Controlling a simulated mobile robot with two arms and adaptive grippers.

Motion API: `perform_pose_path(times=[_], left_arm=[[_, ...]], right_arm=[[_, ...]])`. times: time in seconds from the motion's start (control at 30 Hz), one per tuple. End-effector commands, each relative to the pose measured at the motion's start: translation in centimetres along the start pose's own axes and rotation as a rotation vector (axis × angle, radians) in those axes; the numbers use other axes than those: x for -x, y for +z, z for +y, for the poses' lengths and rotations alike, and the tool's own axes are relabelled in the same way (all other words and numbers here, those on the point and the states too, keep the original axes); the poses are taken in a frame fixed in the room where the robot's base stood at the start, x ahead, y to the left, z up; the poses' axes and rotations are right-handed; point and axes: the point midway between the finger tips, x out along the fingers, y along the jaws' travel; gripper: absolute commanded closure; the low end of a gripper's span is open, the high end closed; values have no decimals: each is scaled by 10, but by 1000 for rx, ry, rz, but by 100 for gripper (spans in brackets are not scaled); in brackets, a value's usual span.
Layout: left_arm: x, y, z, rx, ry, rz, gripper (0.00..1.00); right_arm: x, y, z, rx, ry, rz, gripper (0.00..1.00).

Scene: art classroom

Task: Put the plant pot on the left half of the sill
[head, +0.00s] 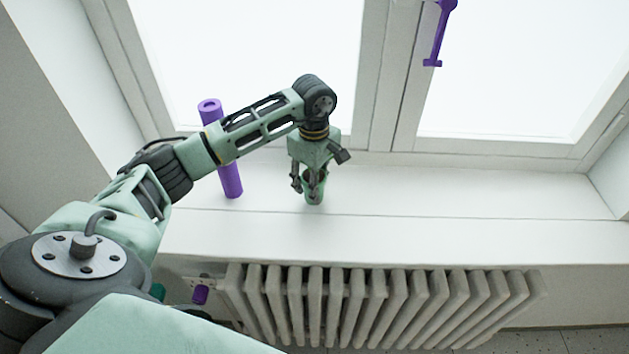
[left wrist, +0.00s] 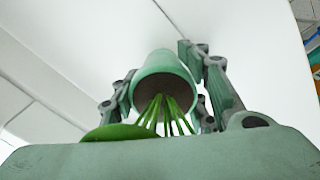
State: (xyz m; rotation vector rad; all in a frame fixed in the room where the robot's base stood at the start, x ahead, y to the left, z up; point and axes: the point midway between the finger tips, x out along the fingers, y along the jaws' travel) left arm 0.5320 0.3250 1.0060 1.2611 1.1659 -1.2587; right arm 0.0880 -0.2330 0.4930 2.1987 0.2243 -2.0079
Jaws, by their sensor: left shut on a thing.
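The green plant pot (head: 314,197) is at the white window sill (head: 420,200), left of the sill's middle. It looks upright; I cannot tell whether its base touches the sill. My left gripper (head: 309,184) reaches down from above and is shut on the pot, hiding most of it. In the left wrist view the pot (left wrist: 165,75) sits between the fingers, with dark soil, green stems and a green leaf (left wrist: 118,132) showing. My right gripper is not in view.
A tall purple cylinder (head: 231,181) stands on the sill left of the pot, behind my left arm. The sill to the right is clear. A radiator (head: 380,300) is below the front edge. A purple window handle (head: 437,40) is on the frame.

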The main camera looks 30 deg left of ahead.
Motion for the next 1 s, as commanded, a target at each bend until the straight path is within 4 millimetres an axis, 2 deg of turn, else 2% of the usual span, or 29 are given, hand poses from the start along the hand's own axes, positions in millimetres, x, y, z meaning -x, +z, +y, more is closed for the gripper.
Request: perform_pose_path(times=[0.03, 0.07, 0.27, 0.67, 0.7, 0.87, 1.0], left_arm=[[-3, 0, 0, 0, 1, 0, 96], [-2, 0, 0, 0, 0, 0, 57], [-1, 0, 0, 0, -1, 0, 39], [4, 0, 0, 0, 0, 0, 39], [6, 0, 1, 0, 3, 1, 39], [34, -1, 2, 0, 7, 2, 39], [66, -1, 2, 0, 7, 2, 39]], right_arm=[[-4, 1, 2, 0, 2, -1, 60], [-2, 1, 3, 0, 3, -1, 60], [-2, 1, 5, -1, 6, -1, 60], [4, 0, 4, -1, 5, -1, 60], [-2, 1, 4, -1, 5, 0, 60], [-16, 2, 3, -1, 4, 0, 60], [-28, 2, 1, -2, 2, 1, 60]])
